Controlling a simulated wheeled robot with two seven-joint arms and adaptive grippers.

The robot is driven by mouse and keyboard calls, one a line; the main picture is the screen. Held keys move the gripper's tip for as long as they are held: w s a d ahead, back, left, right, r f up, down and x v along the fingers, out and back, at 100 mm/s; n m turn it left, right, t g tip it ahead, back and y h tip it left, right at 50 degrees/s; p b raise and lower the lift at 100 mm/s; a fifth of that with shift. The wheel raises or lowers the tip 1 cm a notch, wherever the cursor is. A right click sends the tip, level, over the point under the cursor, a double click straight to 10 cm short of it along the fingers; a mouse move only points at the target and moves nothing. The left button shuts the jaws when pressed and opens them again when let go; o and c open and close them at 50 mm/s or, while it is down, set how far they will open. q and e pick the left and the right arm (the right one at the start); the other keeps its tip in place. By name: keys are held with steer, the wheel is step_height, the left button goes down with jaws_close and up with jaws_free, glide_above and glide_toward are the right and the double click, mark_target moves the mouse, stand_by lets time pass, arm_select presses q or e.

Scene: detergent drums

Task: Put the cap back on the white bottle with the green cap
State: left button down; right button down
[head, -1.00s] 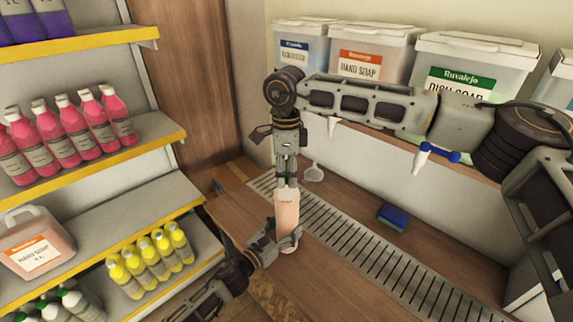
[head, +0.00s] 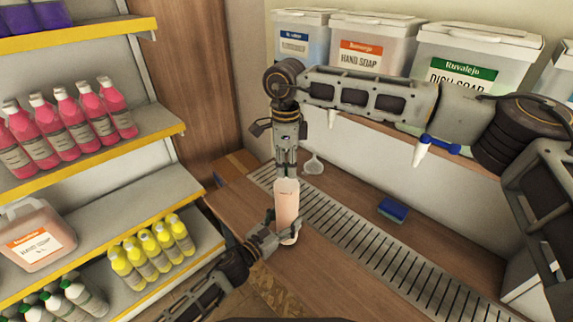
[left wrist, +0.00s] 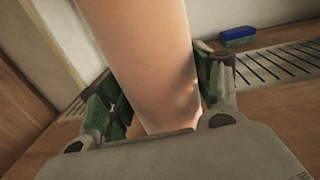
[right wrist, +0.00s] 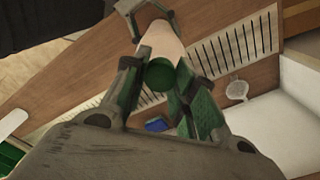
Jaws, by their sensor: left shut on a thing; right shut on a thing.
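A pale peach-looking bottle (head: 287,205) is upright over the wooden counter. It also shows in the left wrist view (left wrist: 150,70) and the right wrist view (right wrist: 162,42). My left gripper (head: 284,232) is shut around its lower part from the side. My right gripper (head: 287,172) points down right above the bottle. In the right wrist view its fingers are shut on a green cap (right wrist: 160,74), in line with the bottle's top. The fingers hide the cap in the head view. I cannot tell whether cap and bottle touch.
A blue sponge (head: 393,209) and a slotted drain strip (head: 350,231) are on the counter. Large soap drums (head: 370,50) with taps stand along the back. Shelves of bottles (head: 75,130) are at the left.

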steer(key=c, duration=1.1)
jaws_free()
steer(key=shift+r, duration=0.1)
steer(key=shift+r, duration=5.95)
arm_select(q)
steer(key=shift+c, duration=1.2)
jaws_free()
steer(key=shift+s+a, duration=0.1)
steer(key=shift+s, duration=0.05)
steer(key=v, duration=1.1)
steer(key=shift+s+a, duration=0.2)
steer(key=shift+s, duration=0.05)
